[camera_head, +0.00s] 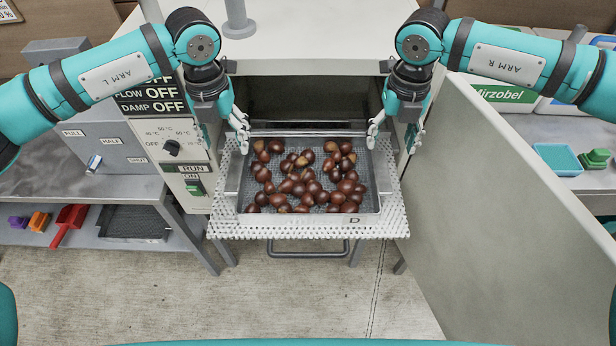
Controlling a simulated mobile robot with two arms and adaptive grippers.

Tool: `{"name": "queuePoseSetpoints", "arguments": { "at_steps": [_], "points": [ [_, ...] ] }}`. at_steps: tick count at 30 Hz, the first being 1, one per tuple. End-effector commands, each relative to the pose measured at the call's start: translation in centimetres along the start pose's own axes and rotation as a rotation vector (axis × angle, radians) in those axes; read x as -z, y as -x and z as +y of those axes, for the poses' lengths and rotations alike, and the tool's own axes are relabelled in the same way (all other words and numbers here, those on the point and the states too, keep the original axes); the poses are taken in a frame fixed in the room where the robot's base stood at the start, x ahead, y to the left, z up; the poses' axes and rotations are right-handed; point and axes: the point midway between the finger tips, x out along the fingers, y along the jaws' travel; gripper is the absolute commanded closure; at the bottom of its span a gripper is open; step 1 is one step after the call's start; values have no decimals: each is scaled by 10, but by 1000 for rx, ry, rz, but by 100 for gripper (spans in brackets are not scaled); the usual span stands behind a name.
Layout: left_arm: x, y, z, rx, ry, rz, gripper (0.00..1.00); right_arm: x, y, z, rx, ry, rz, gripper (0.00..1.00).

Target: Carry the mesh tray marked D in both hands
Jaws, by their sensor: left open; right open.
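The mesh tray marked D (310,221) rests on a perforated pull-out shelf (222,226) in front of the open dryer cavity. Its D label is on the front wall, right of centre. Many brown chestnuts (308,188) lie loosely over its mesh floor. My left gripper (243,146) is open at the tray's back left corner. My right gripper (372,141) is open at the back right corner. Both point downward, with fingertips near the tray's rim; I cannot tell whether they touch it. Neither holds anything.
The dryer's control panel (170,147) stands on the left, its open door (530,200) on the right. A grey bench (70,185) is at the left, with a red scoop (69,222) and dark tray (135,222) below. A teal dish (559,158) lies far right. Floor in front is clear.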

Motion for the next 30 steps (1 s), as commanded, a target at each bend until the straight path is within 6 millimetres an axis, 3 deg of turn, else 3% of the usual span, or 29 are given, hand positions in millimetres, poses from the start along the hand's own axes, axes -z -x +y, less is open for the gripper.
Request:
{"name": "queuePoseSetpoints", "arguments": {
  "at_steps": [9, 15, 21, 30],
  "points": [
    [1, -65, 0, 0, 0, 4, 39, 0, -64, 0, 1, -1, 2, 39],
    [0, -94, 0, 0, 0, 2, 39, 0, -94, 0, 1, -1, 1, 39],
    [0, -108, 0, 0, 0, 0, 39, 0, -108, 0, 0, -1, 0, 39],
    [0, -110, 0, 0, 0, 0, 39, 0, -110, 0, 0, -1, 0, 39]
  ]
}}
